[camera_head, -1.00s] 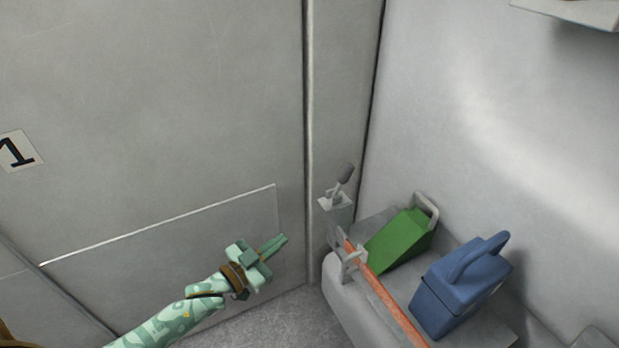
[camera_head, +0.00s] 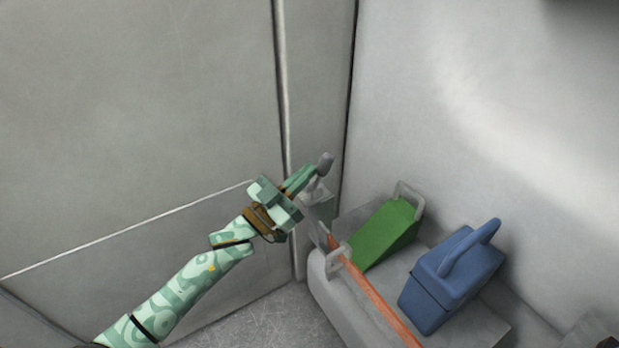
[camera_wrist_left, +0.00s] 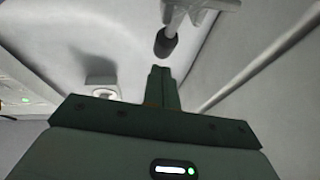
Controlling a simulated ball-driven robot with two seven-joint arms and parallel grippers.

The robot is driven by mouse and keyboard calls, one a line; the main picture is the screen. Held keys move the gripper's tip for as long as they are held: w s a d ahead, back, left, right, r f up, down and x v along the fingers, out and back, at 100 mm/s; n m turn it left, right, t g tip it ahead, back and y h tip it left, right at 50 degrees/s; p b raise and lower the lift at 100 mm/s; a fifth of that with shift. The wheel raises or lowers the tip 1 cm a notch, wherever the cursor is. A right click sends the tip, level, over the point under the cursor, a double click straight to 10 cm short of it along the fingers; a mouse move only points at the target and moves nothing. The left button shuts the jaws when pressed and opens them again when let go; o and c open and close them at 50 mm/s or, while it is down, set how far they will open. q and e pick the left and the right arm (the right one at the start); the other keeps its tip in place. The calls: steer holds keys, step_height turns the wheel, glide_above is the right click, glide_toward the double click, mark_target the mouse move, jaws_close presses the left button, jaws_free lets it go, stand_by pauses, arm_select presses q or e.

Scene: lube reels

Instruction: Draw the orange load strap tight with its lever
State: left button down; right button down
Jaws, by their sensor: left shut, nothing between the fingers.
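The orange strap (camera_head: 372,293) runs along the front of the grey bench, through a metal bracket (camera_head: 339,255) near its left end. The lever (camera_head: 325,163) has a dark grey knob and stands up from a grey housing at the bench's left end. In the left wrist view the lever's dark grip (camera_wrist_left: 165,43) hangs just ahead of the fingertips. My left gripper (camera_head: 311,171) is shut and empty, its fingertips close to the lever knob; I cannot tell whether they touch it. It also shows in the left wrist view (camera_wrist_left: 160,72). My right gripper is not in view.
A green wedge-shaped container (camera_head: 384,232) and a blue container with a handle (camera_head: 450,280) stand on the bench (camera_head: 484,325) right of the lever. A panelled grey wall (camera_head: 130,120) is on the left. Floor shows below the arm.

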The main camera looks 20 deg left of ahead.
mark_target(321, 174)
arm_select(q)
steer(key=shift+w+d+f, duration=0.25)
steer(key=shift+w+f, duration=0.1)
steer(key=shift+w, duration=0.2)
steer(key=shift+r, duration=0.1)
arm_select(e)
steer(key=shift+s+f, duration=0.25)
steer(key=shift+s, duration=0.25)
arm_select(q)
steer(key=shift+r, duration=0.2)
steer(key=p, duration=0.2)
steer(key=r+g+p, duration=0.1)
steer(key=p, duration=0.1)
steer(key=shift+w+d, duration=0.25)
steer(key=shift+w, duration=0.05)
steer(key=shift+w+d+f, duration=0.1)
steer(key=shift+d+f, duration=0.05)
steer(key=shift+f, duration=0.1)
steer(key=shift+w+f, duration=0.2)
steer(key=shift+f, duration=0.15)
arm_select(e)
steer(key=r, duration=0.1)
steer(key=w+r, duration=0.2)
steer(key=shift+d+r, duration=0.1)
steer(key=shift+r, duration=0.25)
arm_select(q)
steer(key=shift+s+r, duration=0.1)
steer(key=shift+r, duration=0.05)
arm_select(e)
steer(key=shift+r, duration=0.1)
